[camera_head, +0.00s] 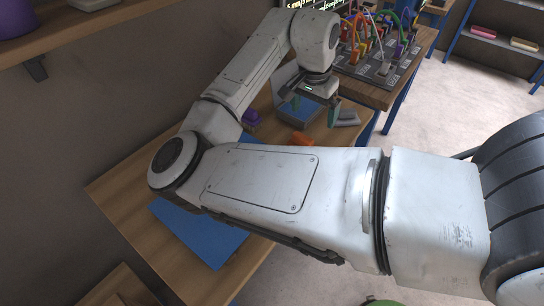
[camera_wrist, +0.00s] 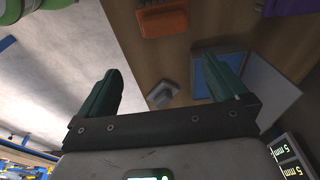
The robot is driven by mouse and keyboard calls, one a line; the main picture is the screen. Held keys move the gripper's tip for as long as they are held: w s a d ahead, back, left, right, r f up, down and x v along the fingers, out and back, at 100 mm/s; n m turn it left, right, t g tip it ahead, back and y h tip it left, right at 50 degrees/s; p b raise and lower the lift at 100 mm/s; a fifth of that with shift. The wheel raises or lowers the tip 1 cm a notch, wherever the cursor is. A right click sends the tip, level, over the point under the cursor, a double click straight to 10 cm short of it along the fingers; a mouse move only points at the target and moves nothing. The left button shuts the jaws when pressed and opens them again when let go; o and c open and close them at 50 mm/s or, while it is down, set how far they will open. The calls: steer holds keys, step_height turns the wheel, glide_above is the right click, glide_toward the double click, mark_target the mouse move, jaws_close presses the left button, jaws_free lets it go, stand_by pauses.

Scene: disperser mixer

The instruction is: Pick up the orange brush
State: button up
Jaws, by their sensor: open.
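In the head view my gripper (camera_head: 318,107) hangs over the right part of the table, with one green finger clear.
A grey object (camera_wrist: 163,93) lies on the table near the gripper. A purple object (camera_head: 251,119) is left of the device. A blue mat (camera_head: 205,230) covers the table's near part. A cabled panel (camera_head: 380,60) stands further back.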

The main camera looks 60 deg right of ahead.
mark_target(303, 137)
steer(key=shift+w+a+f, duration=0.2)
steer(key=shift+w+a, duration=0.35)
steer(key=shift+a, duration=0.05)
steer(key=shift+w+a+f+y, duration=0.2)
steer(key=shift+a+y, duration=0.05)
steer(key=shift+y, duration=0.05)
steer(key=f, duration=0.7)
steer(key=d+f, duration=0.1)
steer(key=f, duration=0.2)
steer(key=shift+f+p, duration=0.2)
steer(key=shift+p, duration=0.2)
steer(key=shift+c, duration=0.2)
steer(key=c, duration=0.9)
steer(key=shift+o, duration=0.2)
steer(key=shift+r, duration=0.1)
